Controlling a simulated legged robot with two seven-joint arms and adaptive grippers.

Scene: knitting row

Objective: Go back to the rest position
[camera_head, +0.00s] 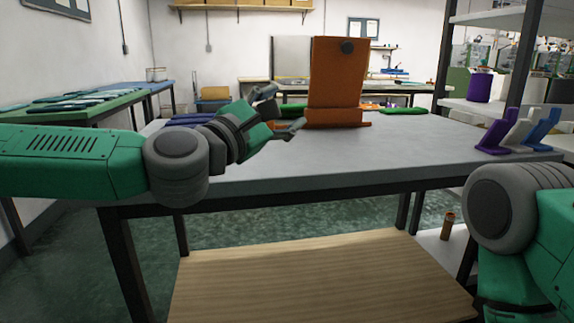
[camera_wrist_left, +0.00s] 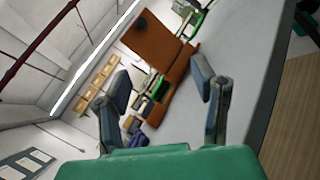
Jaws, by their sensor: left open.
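My left gripper (camera_head: 284,112) reaches in from the left over the near left part of the grey table (camera_head: 400,150). Its fingers are spread and nothing is between them; the left wrist view also shows the open left gripper (camera_wrist_left: 165,90). An orange upright object (camera_head: 337,80) with a dark round spot stands on the table just beyond the fingertips. It shows behind the fingers in the left wrist view (camera_wrist_left: 155,40). Part of my right arm shows at the lower right edge, but its gripper is out of view.
Purple, white and blue folded pieces (camera_head: 518,132) stand at the table's right end. Green pieces lie near the orange object. A green-topped table (camera_head: 85,112) is at the left. A wooden board (camera_head: 320,285) lies low in front. The table's front middle is clear.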

